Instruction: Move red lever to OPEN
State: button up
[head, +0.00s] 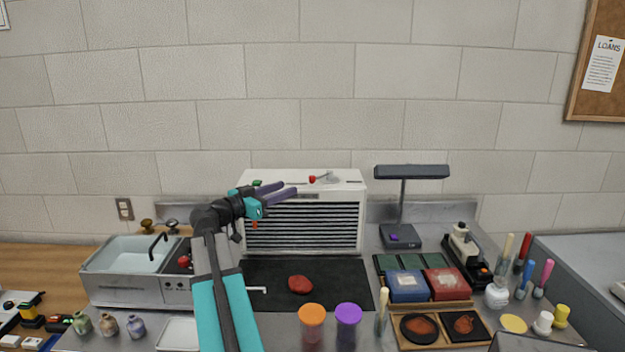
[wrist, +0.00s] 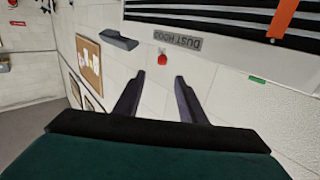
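The red lever (head: 312,179) is a grey handle with a red knob on top of the white dust hood (head: 351,212). Its knob points left in the head view. In the wrist view the red knob (wrist: 162,60) appears just beyond and between the fingertips. My gripper (head: 290,187) is open and empty, left of the knob and apart from it. Its two dark fingers (wrist: 160,78) are spread in the wrist view. A small green marking (head: 257,183) is at the left of the hood's top; it also shows in the wrist view (wrist: 257,79). No OPEN lettering is readable.
A dark lamp (head: 411,171) stands right of the hood. A sink unit (head: 125,270) is at left. A red lump (head: 300,285) lies on the dark mat before the hood, with orange (head: 312,315) and purple-topped (head: 348,314) jars nearer. The wall is close behind.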

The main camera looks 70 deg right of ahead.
aim_at(310, 178)
jog(key=shift+w, duration=0.15)
jog(key=p+x, duration=0.5)
jog(key=x, duration=0.8)
jog(key=shift+d, duration=0.35)
jog(key=shift+c, duration=0.2)
